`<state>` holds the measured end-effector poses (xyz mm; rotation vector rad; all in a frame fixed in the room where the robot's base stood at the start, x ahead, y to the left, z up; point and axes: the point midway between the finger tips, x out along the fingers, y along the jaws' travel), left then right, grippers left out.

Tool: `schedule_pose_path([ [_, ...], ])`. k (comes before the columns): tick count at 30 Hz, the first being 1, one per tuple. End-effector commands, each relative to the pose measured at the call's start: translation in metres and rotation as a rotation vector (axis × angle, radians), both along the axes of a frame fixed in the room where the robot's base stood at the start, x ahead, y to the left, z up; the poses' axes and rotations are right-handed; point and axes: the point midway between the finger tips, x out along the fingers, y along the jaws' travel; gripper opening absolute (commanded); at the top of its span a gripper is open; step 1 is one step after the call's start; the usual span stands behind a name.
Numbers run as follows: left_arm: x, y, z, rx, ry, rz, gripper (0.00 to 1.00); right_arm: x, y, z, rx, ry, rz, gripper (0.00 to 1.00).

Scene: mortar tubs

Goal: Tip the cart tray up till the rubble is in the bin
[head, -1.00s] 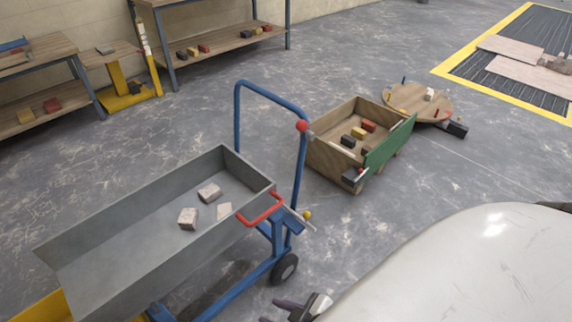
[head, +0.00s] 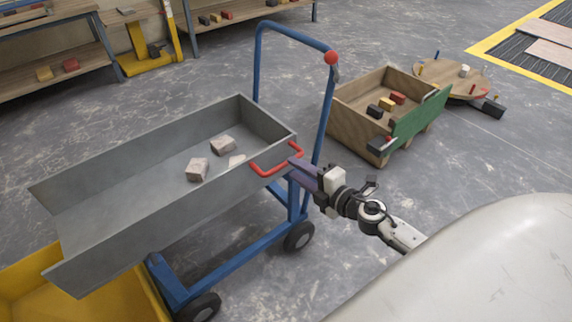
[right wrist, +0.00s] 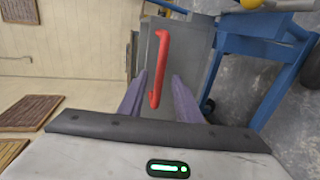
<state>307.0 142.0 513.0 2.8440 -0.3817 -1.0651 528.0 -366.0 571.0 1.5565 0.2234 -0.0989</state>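The grey cart tray (head: 120,165) sits level-looking on a blue frame, its open end over the yellow bin (head: 135,290) at lower left. Three pieces of rubble (head: 198,169) lie in the tray towards its handle end. A red handle (head: 272,168) is on that end wall; it also shows in the right wrist view (right wrist: 158,70). My right gripper (head: 297,170) is at the handle. In the right wrist view its purple fingers (right wrist: 158,82) are apart, one on each side of the red bar, with gaps visible. My left gripper is not in view.
A blue push bar with a red knob (head: 331,58) rises beside my right gripper. A wooden box cart (head: 350,122) with a green side stands to the right, a round wooden board (head: 445,75) behind it. Shelves (head: 60,75) line the back. Floor between is clear.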

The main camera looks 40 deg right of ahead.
Motion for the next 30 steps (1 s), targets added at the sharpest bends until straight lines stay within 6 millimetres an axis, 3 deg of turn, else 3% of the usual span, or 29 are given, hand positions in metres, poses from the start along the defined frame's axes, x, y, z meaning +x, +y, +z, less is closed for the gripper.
schedule_pose_path([
  [3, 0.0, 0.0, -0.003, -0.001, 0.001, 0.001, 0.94, 0.022, 0.001, -0.004, 0.0, -0.002, -0.001, 0.31],
  [9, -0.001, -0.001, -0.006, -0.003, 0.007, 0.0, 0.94, 0.045, 0.003, -0.01, 0.001, 0.0, -0.001, 0.31],
  [20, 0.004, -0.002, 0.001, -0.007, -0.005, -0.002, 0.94, 0.051, 0.004, -0.011, 0.001, 0.001, -0.001, 0.31],
  [21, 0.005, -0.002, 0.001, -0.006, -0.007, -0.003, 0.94, 0.051, 0.004, -0.011, 0.001, 0.001, -0.001, 0.29],
  [26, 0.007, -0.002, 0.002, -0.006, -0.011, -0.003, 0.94, 0.051, 0.004, -0.011, 0.002, 0.001, -0.001, 0.02],
  [30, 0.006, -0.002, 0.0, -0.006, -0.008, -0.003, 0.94, 0.051, 0.004, -0.011, 0.002, 0.0, -0.001, 0.0],
])
